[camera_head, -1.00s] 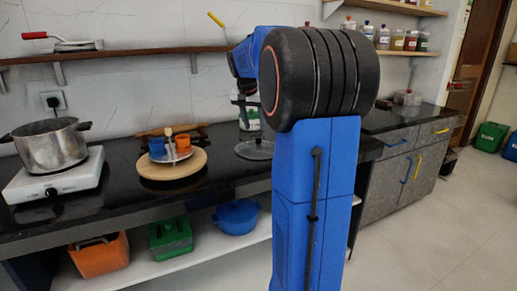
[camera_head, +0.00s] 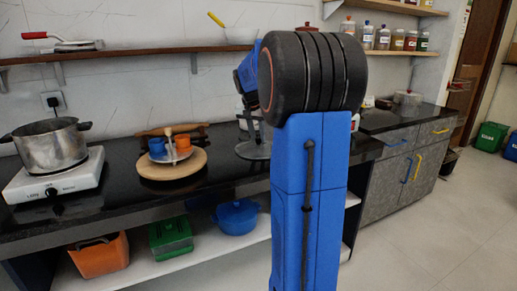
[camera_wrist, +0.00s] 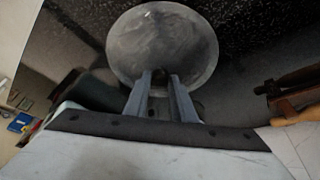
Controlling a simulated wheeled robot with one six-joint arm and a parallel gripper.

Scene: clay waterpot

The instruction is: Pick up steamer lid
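The steamer lid is a round grey, glassy disc lying on the dark counter. In the wrist view the lid (camera_wrist: 160,40) fills the top middle. My gripper (camera_wrist: 160,76) reaches over its near edge, with two fingers apart and a small dark part, perhaps the knob, between their bases. I cannot tell whether the fingers touch it. In the head view the lid (camera_head: 247,152) lies right of the round wooden board, partly hidden by my arm, and my gripper is just above it, small and hard to see.
A round wooden board (camera_head: 160,173) holds a plate with blue and orange cups. A steel pot (camera_head: 50,147) stands on a white stove (camera_head: 52,183) at the left. A wall shelf (camera_head: 130,53) runs above the counter (camera_head: 115,200). Counter between stove and board is clear.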

